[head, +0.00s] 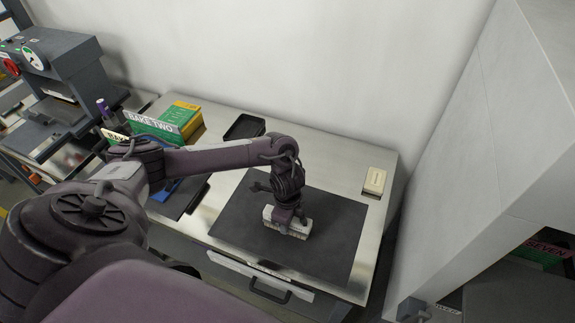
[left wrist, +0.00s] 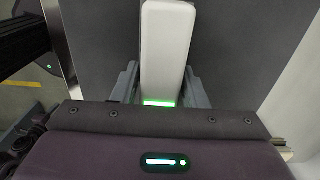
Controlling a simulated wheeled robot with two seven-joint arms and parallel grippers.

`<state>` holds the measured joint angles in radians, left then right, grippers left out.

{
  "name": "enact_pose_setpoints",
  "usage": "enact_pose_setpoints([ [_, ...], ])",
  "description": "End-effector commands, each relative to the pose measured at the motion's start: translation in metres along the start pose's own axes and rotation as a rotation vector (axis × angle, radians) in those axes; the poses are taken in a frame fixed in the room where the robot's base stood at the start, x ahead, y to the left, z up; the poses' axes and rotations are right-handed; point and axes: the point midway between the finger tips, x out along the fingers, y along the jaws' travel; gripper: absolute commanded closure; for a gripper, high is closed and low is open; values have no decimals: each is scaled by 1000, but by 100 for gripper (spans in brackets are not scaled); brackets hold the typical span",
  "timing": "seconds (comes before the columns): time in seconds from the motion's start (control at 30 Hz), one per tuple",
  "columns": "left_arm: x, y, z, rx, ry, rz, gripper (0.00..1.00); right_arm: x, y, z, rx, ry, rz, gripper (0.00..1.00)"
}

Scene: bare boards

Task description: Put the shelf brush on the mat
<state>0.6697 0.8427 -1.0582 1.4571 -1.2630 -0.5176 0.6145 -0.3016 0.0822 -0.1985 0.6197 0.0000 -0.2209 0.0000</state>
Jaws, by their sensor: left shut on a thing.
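The shelf brush (head: 296,228) is a pale block with bristles on its underside. In the head view it is over the dark grey mat (head: 335,235), on the metal worktop. My left gripper (head: 286,219) comes down on it from above and is shut on it. In the left wrist view the brush (left wrist: 166,45) is a long white block between the two fingers of the left gripper (left wrist: 160,95). The mat fills the background there. I cannot tell whether the bristles touch the mat. My right gripper does not show.
A cream block (head: 375,181) lies on the worktop's right side. A black tray (head: 244,127) lies at the back. Green and yellow boxes (head: 180,120) and a grey press (head: 65,75) stand at the left. A white wall is behind, and a grey panel (head: 480,130) rises at the right.

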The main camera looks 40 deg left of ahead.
Motion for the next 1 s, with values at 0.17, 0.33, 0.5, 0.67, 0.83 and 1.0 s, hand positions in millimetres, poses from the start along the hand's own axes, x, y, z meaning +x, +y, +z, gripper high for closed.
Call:
enact_pose_setpoints([
  [0.17,0,0,0,0,0,-1,82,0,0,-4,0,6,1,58],
  [0.33,4,0,0,0,0,0,59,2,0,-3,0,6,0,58],
  [0.5,3,0,0,0,0,0,39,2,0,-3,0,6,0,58],
  [0.67,3,0,0,0,0,0,39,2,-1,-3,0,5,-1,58],
  [0.83,-2,0,0,0,0,-1,39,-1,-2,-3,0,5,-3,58],
  [1.0,-24,-1,0,2,2,-4,39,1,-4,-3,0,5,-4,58],
])
